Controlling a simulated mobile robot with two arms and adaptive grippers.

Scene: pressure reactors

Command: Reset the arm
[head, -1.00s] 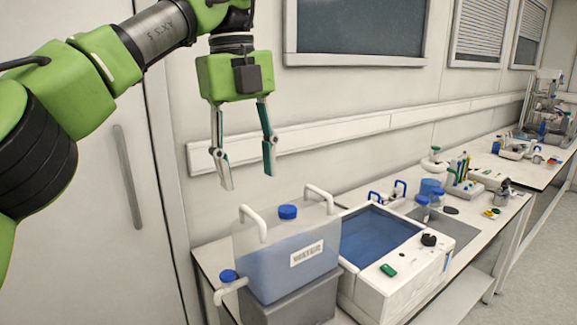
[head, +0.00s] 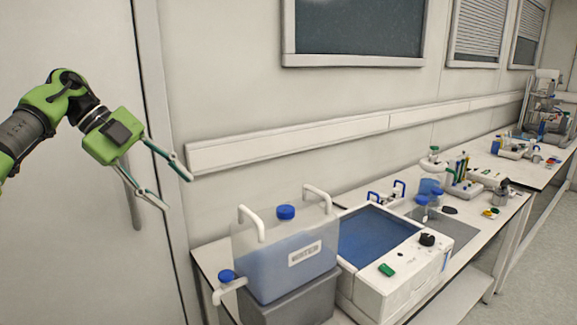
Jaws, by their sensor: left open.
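My left arm comes in from the left in the head view. Its gripper (head: 178,190) is open and empty, with the two fingers spread apart and pointing to the lower right. It hangs in the air in front of the white door and its frame, up and to the left of the water container. My right gripper does not show.
A water container (head: 285,255) with a blue cap stands on a grey block at the bench's near end. Beside it is a white bath (head: 378,238) with blue liquid. Bottles and a pen holder (head: 466,188) stand farther along.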

